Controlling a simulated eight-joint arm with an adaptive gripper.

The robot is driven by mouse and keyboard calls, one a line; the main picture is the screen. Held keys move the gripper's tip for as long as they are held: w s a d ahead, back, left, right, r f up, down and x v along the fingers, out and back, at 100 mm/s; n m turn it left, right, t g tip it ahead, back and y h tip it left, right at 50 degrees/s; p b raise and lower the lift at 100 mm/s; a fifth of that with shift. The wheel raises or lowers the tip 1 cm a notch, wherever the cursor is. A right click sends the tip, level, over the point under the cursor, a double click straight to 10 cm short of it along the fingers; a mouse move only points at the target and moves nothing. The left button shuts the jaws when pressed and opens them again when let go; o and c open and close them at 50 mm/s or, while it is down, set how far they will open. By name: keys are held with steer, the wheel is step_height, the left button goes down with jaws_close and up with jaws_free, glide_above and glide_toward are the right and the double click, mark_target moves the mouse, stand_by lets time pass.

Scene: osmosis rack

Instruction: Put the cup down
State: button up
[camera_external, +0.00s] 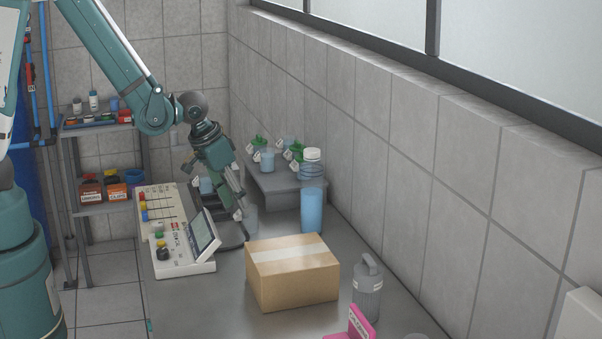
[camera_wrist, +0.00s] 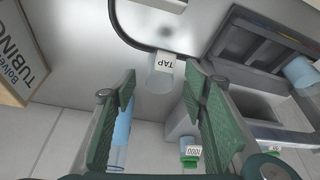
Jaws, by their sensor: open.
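A small clear cup (camera_wrist: 158,84) with a white TAP label stands on the grey table (camera_wrist: 95,25), between and just beyond my fingertips in the wrist view. In the external view the cup (camera_external: 251,216) is beside my fingertips. My gripper (camera_wrist: 161,80) is open, with a green padded finger on each side of the cup and visible gaps. In the external view my gripper (camera_external: 241,214) points down and is tilted, low near the tabletop. Its finger partly hides the cup there.
A cardboard box (camera_external: 290,278) stands in front. A control unit (camera_external: 183,242) with a screen is at left, and a black cable (camera_wrist: 118,25) curves near the cup. A tall blue bottle (camera_external: 312,208) and a shelf (camera_external: 275,184) with several green-topped cups stand behind, near the wall.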

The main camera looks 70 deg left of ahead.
steer(key=shift+p+v, duration=0.3)
steer(key=shift+v, duration=2.6)
steer(key=shift+r, duration=0.1)
steer(key=s+d+r+m+t, duration=0.1)
steer(key=s+d+r, duration=0.1)
steer(key=s+r, duration=0.7)
steer(key=s+d+r+m+t+h, duration=0.1)
steer(key=s+r, duration=0.7)
steer(key=s, duration=0.5)
steer(key=shift+s+d+r+m+t, duration=0.3)
steer(key=shift+d+r+m+t, duration=0.1)
